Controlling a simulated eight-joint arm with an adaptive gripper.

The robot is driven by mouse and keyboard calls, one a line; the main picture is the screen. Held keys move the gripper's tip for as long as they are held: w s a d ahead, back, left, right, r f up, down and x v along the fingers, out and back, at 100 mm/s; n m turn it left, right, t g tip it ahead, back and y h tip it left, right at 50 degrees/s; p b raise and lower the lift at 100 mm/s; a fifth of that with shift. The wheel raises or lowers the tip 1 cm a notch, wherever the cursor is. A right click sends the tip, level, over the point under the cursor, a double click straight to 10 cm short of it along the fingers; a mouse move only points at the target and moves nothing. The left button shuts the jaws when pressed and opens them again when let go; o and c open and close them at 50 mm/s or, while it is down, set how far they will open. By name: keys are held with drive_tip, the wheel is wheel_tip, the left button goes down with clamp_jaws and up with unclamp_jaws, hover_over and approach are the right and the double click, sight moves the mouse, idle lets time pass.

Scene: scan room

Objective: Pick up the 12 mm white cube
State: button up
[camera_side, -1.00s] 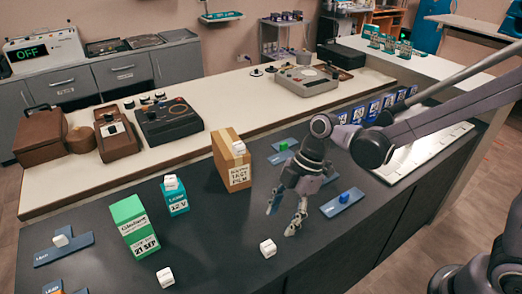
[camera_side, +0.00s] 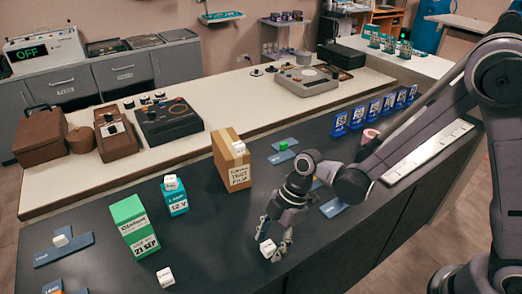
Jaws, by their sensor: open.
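A small white cube (camera_side: 268,249) lies on the dark bench top near its front edge. My gripper (camera_side: 273,242) is open and low over the bench, with its fingertips at this cube. The cube shows in front of the fingers, and I cannot tell whether it is between them or touched. Other white cubes show: one on the bench (camera_side: 165,277), one on a blue pad (camera_side: 60,240), one on the teal box (camera_side: 175,203) and one on the cardboard box (camera_side: 228,168). Their sizes in millimetres cannot be read.
A green carton (camera_side: 130,225) stands left of my gripper. A green cube (camera_side: 283,146) sits on a blue pad behind it. A row of blue cards (camera_side: 373,109) and a pink cup (camera_side: 370,137) stand at the back right.

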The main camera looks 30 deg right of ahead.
drive_tip(key=c, duration=1)
drive_tip(key=shift+c, duration=0.2)
drive_tip(key=shift+r, duration=0.1)
